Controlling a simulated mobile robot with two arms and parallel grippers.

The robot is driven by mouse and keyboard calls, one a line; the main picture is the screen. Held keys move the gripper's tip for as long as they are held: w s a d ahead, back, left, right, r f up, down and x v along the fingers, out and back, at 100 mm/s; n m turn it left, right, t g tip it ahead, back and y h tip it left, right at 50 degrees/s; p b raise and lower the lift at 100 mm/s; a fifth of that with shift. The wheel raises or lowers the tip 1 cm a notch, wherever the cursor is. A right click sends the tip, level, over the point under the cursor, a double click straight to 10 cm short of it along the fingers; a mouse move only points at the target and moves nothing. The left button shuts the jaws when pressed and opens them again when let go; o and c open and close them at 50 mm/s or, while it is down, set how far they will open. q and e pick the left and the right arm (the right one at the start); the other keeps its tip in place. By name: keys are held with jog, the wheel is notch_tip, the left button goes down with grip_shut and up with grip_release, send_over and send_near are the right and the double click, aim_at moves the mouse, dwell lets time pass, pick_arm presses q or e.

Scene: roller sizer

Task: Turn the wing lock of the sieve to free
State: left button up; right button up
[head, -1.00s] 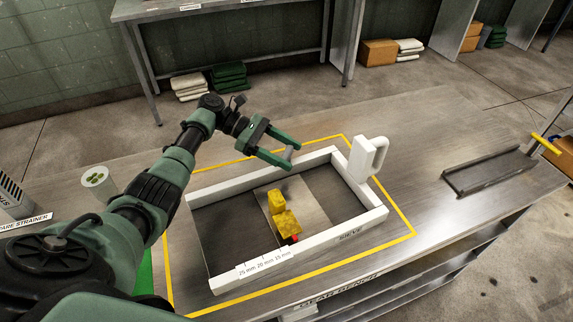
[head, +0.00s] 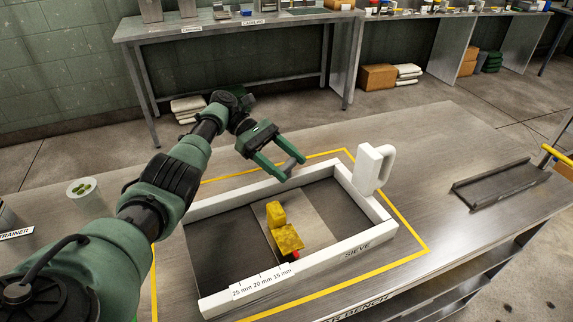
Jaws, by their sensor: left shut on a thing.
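The sieve (head: 350,248) is a white rectangular frame lying flat on the bench, with a 25, 20 and 15 mm scale on its near wall. Two yellow blocks (head: 287,237) sit inside it, with a small red part (head: 295,254) beside them at the near wall. My left gripper (head: 287,168) is at the sieve's far wall, pointing down and right. My right gripper is not in view.
A white upright handle (head: 374,168) stands at the sieve's right far corner, close to the gripper. Yellow tape (head: 410,228) outlines the area around the sieve. A shallow grey tray (head: 497,183) lies at the right.

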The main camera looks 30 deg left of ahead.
aim_at(287, 164)
pick_arm(q)
jog(key=shift+f, duration=0.15)
jog(key=o, duration=1.4)
notch_tip(287, 164, up, 7)
jog(key=shift+r+p, duration=0.1)
jog(key=shift+p, duration=1.15)
notch_tip(287, 164, up, 13)
jog(key=shift+f+p, duration=0.1)
jog(key=shift+p, duration=0.6)
